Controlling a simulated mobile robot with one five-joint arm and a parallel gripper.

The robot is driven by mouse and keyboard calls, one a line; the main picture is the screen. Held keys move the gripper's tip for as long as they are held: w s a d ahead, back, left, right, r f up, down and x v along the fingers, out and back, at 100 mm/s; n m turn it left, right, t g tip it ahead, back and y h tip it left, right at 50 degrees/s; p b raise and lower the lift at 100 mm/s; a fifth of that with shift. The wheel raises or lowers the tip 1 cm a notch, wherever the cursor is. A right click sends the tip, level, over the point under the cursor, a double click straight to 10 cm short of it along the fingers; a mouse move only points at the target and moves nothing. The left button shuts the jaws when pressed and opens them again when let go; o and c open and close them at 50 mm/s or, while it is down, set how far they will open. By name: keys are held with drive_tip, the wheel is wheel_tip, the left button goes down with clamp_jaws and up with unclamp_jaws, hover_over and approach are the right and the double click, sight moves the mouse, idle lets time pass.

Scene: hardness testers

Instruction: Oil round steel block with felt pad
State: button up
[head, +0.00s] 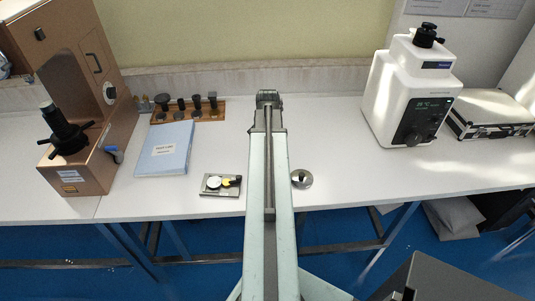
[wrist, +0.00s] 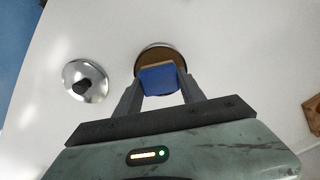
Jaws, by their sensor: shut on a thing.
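My gripper (wrist: 160,98) is shut on a blue block with a tan edge, which looks like the felt pad (wrist: 159,82). In the wrist view the pad overlaps a round, brown-topped dish with a metal rim (wrist: 163,51); whether they touch I cannot tell. In the head view the gripper end (head: 268,100) points to the back of the table, and my arm hides the pad and dish. A pale round disc (head: 213,183), perhaps the round steel block, lies on a small grey plate (head: 207,192) left of my arm, with a yellow-and-black piece (head: 231,181) beside it.
A shiny round lid with a dark knob (wrist: 86,84) lies near the dish; it also shows right of my arm (head: 302,179). A wooden rack (head: 188,115), a blue folder (head: 165,150) and a copper-coloured tester (head: 110,75) stand left. A white tester (head: 413,95) and case (head: 491,116) are right.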

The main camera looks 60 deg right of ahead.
drive_tip(key=shift+r+p, duration=3.15)
drive_tip(key=shift+r, duration=0.3)
drive_tip(key=shift+f, duration=0.1)
